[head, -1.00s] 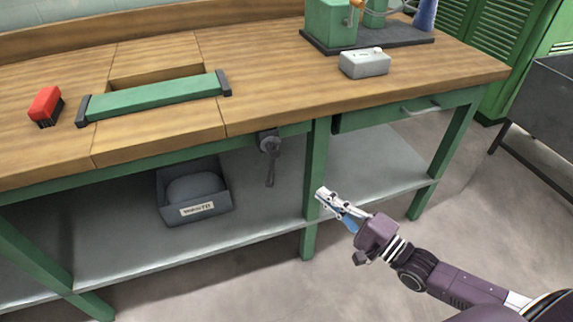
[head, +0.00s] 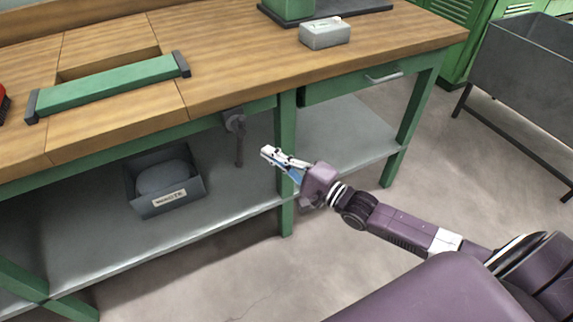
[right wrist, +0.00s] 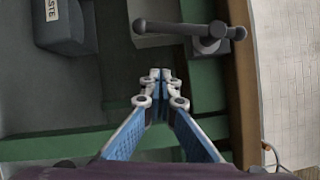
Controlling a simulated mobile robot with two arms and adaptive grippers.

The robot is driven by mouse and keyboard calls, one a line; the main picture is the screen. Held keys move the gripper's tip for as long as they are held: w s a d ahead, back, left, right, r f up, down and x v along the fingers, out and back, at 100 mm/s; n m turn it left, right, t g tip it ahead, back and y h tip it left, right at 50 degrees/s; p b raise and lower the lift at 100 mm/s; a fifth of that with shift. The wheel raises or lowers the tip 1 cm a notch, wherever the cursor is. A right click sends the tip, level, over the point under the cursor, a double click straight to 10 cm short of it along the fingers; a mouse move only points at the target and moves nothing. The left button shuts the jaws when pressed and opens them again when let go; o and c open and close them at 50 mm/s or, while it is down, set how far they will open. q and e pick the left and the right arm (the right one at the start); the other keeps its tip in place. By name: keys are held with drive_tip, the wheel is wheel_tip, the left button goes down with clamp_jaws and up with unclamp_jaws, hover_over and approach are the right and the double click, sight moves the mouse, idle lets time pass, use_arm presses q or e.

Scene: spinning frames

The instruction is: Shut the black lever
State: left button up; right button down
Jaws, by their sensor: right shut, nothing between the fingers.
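The black lever (head: 239,148) is a dark grey bar on a round hub under the bench's front edge. It hangs straight down in the head view. In the right wrist view the lever (right wrist: 170,28) lies across the top, with knobbed ends and a hub near its right end. My right gripper (head: 267,152) is just right of the lever in the head view and does not appear to touch it. In the right wrist view its fingertips (right wrist: 160,76) are together, empty, and below the lever in the picture. My left gripper is out of view.
A labelled grey bin (head: 150,207) sits on the lower shelf. A green bench leg (head: 287,130) stands behind my right gripper. Open floor lies in front.

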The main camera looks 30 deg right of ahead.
sight(238, 140)
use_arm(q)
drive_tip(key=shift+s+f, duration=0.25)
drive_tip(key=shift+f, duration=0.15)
use_arm(e)
drive_tip(key=a, duration=0.4)
drive_tip(key=shift+w+a+r, duration=0.2)
drive_tip(key=shift+a+r, duration=0.05)
drive_tip(key=shift+r, duration=0.1)
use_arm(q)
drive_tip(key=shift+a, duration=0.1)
use_arm(e)
drive_tip(key=shift+a, duration=0.15)
